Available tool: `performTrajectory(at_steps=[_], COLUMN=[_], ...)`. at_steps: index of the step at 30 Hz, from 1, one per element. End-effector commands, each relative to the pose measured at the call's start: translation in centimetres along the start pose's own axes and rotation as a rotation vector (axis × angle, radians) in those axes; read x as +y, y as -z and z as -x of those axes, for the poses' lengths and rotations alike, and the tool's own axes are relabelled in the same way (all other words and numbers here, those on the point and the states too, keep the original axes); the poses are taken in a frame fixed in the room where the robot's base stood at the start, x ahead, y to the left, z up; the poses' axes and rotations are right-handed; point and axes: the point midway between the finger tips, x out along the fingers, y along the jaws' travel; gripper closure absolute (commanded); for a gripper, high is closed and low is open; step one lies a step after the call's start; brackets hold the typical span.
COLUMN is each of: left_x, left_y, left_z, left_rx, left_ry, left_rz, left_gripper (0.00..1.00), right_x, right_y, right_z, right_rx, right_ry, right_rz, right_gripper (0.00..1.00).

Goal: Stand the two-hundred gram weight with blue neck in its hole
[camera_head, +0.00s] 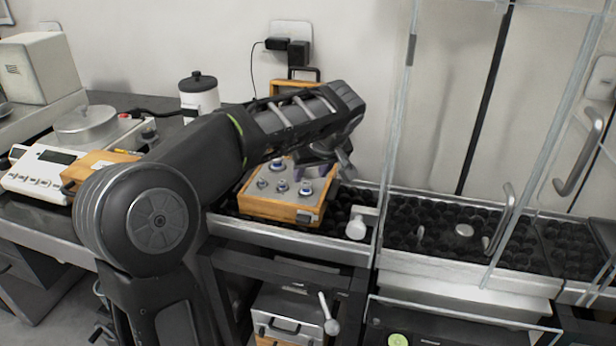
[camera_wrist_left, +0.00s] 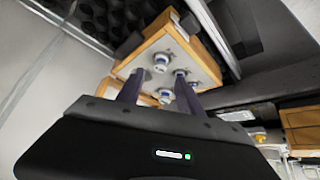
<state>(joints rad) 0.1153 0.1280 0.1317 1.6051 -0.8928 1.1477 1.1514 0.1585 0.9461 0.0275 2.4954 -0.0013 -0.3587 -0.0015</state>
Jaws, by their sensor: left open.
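An open wooden weight box (camera_head: 275,209) with a light grey top holds several small metal weights with blue necks. The largest that shows is a blue-necked weight (camera_head: 277,167) at the back, standing upright. I cannot tell which one is the two-hundred gram weight; no marking is readable. My left gripper (camera_head: 318,168) is over the right back part of the box. In the left wrist view its two dark fingers (camera_wrist_left: 160,86) are spread apart in front of the box (camera_wrist_left: 172,42), with blue-necked weights (camera_wrist_left: 160,61) showing between and beyond them. It holds nothing that I can see. My right gripper is not in view.
A glass-walled enclosure with a handle (camera_head: 499,220) stands at the right. A white knob (camera_head: 356,229) is right of the box. A white balance (camera_head: 38,173), a small wooden box (camera_head: 95,164) and a lidded white jar (camera_head: 199,94) are at the left.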

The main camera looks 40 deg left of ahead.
Motion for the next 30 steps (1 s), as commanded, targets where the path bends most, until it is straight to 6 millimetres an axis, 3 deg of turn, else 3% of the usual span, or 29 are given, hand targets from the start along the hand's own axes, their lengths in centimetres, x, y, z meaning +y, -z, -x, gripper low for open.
performTrajectory(at_steps=[3, 10, 30], left_x=[0.1, 0.0, 0.0], left_y=[0.1, 0.1, 0.0], left_z=[2.9, 6.1, 6.5], left_rx=[0.003, 0.001, 0.000], left_ry=[-0.004, -0.001, 0.000], left_rz=[0.000, -0.001, 0.000], left_gripper=[0.56, 0.56, 0.56], right_x=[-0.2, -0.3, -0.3], right_y=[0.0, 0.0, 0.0], right_z=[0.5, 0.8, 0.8], right_rx=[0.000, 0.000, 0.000], right_ry=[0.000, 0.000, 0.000], right_rz=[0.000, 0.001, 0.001], right_gripper=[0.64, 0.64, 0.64])
